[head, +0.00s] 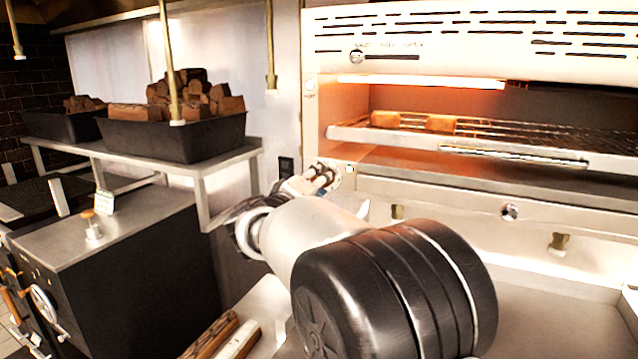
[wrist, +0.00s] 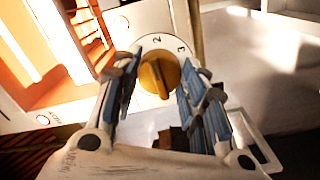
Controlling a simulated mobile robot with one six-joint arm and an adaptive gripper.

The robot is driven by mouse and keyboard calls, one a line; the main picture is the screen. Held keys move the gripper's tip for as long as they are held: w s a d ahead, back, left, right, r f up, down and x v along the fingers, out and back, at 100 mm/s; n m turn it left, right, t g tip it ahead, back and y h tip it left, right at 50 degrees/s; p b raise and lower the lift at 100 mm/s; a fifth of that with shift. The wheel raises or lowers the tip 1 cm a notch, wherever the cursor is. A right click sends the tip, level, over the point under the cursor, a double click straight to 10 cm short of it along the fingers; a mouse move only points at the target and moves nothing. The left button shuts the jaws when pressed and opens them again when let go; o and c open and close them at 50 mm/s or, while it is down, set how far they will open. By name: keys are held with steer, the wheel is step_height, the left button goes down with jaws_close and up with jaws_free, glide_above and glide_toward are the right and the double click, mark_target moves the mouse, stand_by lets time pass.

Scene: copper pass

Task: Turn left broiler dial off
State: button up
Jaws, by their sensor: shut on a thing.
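The left broiler dial (wrist: 158,75) is a brass-yellow knob on a round white face in the wrist view. The numbers 2 and 3 show above it and to its upper right; its exact setting is hard to read. My gripper (wrist: 163,70) has a finger on each side of the knob and is shut on it. In the head view my gripper (head: 325,178) is at the left end of the broiler's front panel and hides the dial. The broiler (head: 420,190) glows orange inside.
Toast-like pieces (head: 440,124) lie on the broiler's rack. A slider knob (head: 356,57) sits on its upper panel, and another round knob (head: 510,212) is farther right. A black bin of split wood (head: 185,138) stands on a shelf at left.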

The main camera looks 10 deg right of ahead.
steer(key=shift+r+n+p, duration=0.15)
steer(key=shift+n+p, duration=1.55)
steer(key=shift+n, duration=2.6)
steer(key=shift+r+n+p, duration=0.15)
steer(key=shift+n+p, duration=1.55)
steer(key=shift+n, duration=2.6)
steer(key=o, duration=1.1)
steer(key=shift+f, duration=0.1)
